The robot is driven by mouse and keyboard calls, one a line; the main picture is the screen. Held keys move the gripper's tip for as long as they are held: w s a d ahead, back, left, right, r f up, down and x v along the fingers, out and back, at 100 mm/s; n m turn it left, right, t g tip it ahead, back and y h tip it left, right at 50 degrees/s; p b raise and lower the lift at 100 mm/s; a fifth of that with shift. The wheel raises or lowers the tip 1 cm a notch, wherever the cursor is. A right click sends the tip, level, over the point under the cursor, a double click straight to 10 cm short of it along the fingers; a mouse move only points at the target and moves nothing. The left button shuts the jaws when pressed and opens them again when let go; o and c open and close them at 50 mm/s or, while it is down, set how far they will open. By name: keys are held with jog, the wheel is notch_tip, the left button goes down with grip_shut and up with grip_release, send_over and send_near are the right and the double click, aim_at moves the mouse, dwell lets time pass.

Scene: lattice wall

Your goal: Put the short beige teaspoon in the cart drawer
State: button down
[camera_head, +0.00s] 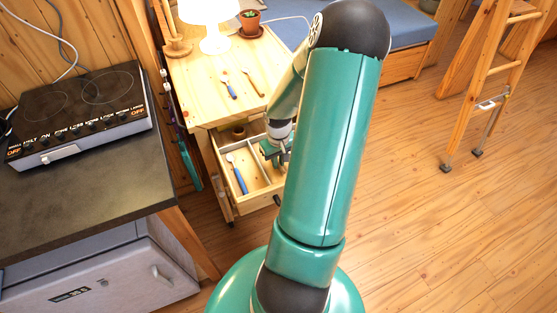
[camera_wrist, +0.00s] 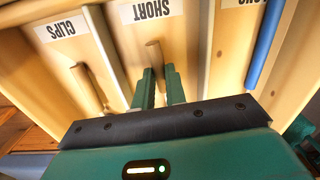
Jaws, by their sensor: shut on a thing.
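My gripper (camera_wrist: 160,88) is shut on the short beige teaspoon (camera_wrist: 155,55), whose beige end shows just beyond the fingertips. In the wrist view the gripper and the spoon are at the compartment labelled SHORT, between CLIPS and a third compartment whose label is cut off. Whether the spoon touches the drawer floor I cannot tell. The cart drawer (camera_head: 262,203) is pulled open in the head view. My gripper (camera_head: 275,150) is over its right part there, and my arm hides the spoon.
A blue-handled spoon (camera_head: 238,178) lies in the drawer's left compartment. A beige wooden piece (camera_wrist: 90,88) is in CLIPS. A counter (camera_head: 80,200) stands left.

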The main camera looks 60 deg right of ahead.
jog(key=shift+f, duration=0.6)
dwell(0.3)
jog(key=c, duration=0.7)
grip_release()
jog(key=shift+r, duration=3.5)
notch_tip(320, 180, up, 14)
jog(key=shift+w+d, duration=0.15)
jog(key=shift+d, duration=0.1)
jog(key=shift+f, duration=0.1)
